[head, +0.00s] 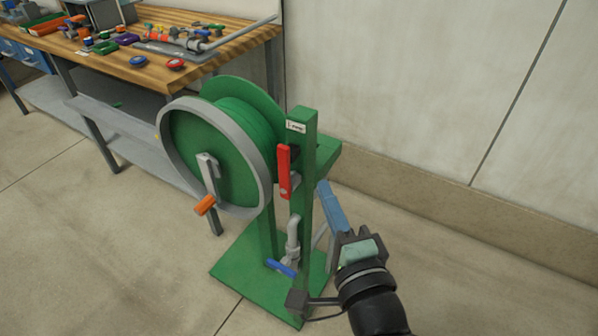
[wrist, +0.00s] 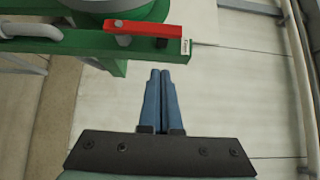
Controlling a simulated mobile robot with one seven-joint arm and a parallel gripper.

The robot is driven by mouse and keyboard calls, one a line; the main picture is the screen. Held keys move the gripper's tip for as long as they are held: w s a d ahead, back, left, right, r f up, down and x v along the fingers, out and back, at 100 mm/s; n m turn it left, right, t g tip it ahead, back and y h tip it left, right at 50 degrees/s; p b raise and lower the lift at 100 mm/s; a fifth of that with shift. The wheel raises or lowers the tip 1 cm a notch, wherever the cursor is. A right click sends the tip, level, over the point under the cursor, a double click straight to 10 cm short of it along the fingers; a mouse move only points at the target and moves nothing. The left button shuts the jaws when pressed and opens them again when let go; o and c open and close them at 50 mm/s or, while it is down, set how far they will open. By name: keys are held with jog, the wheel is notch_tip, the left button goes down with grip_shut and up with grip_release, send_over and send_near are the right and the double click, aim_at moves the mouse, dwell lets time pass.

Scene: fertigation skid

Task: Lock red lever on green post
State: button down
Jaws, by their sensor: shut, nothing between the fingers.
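The red lever (head: 284,172) is mounted on the front of the green post (head: 306,200), just below a small white label, and hangs roughly upright along it in the head view. In the wrist view the red lever (wrist: 147,28) lies across the top, along the green post (wrist: 90,46). My gripper (head: 327,190) is to the right of the post in the head view, apart from the lever. Its blue fingers (wrist: 164,76) are together and empty in the wrist view, pointing toward the post and lever with a gap between.
A green hose reel (head: 240,125) with an orange-handled crank (head: 205,205) stands left of the post. A blue-handled valve (head: 280,268) and grey pipe sit low on the stand. A wooden workbench (head: 235,33) is behind left. Open floor lies right, before the wall.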

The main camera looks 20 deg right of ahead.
aim_at(289, 169)
jog(key=w+a, duration=0.2)
jog(key=w, duration=0.4)
jog(key=shift+p, duration=0.3)
jog(key=shift+a+r, duration=0.1)
jog(key=shift+r, duration=0.05)
jog(key=shift+w+a+p, duration=0.1)
jog(key=shift+p, duration=0.85)
